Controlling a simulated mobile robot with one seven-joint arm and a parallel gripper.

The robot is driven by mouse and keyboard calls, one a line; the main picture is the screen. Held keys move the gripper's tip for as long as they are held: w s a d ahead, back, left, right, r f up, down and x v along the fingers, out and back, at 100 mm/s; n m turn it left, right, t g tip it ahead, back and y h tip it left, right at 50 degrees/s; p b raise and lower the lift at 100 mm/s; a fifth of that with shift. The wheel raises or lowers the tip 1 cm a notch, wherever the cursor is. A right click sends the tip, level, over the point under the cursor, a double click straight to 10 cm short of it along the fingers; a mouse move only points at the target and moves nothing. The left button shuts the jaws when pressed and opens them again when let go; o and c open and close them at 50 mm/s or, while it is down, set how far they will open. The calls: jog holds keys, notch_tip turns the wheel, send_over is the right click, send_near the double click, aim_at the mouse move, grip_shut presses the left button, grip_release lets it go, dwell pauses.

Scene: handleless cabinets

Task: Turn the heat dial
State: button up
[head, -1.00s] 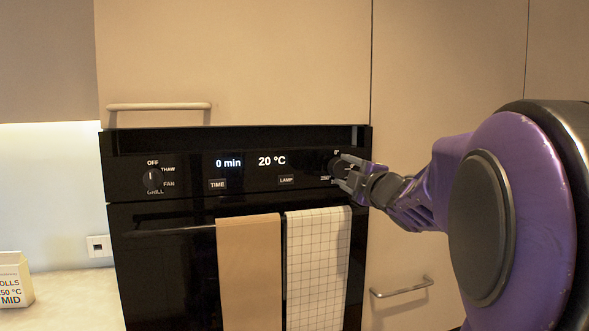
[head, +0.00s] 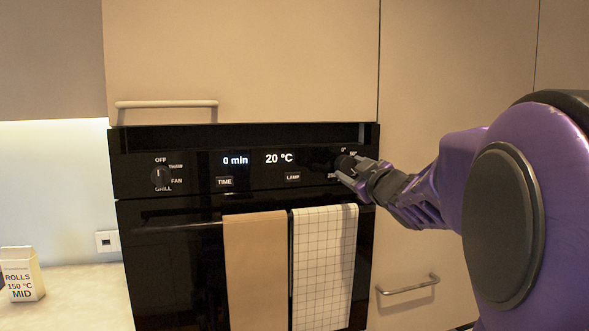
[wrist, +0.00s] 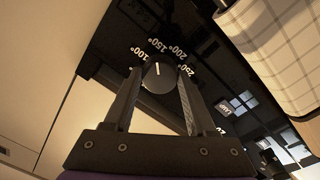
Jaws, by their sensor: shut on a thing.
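The heat dial (head: 345,163) is a round black knob at the right end of the black oven panel, partly hidden by my gripper. My gripper (head: 354,169) reaches it from the right. In the wrist view the dial (wrist: 158,77) sits between the two fingertips of my gripper (wrist: 159,80), which are shut on its sides. Its white mark points up in that view, roughly towards 150°; the exact setting is hard to tell. Labels from 100° to 250° show around it. The oven display (head: 258,159) reads 0 min and 20 °C.
The mode dial (head: 161,176) is at the panel's left. A tan towel (head: 254,270) and a checked towel (head: 324,265) hang from the oven handle below. A cabinet with a bar handle (head: 408,284) stands right.

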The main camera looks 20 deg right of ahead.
jog(key=shift+r, duration=0.1)
dwell(0.4)
jog(key=o, duration=1.4)
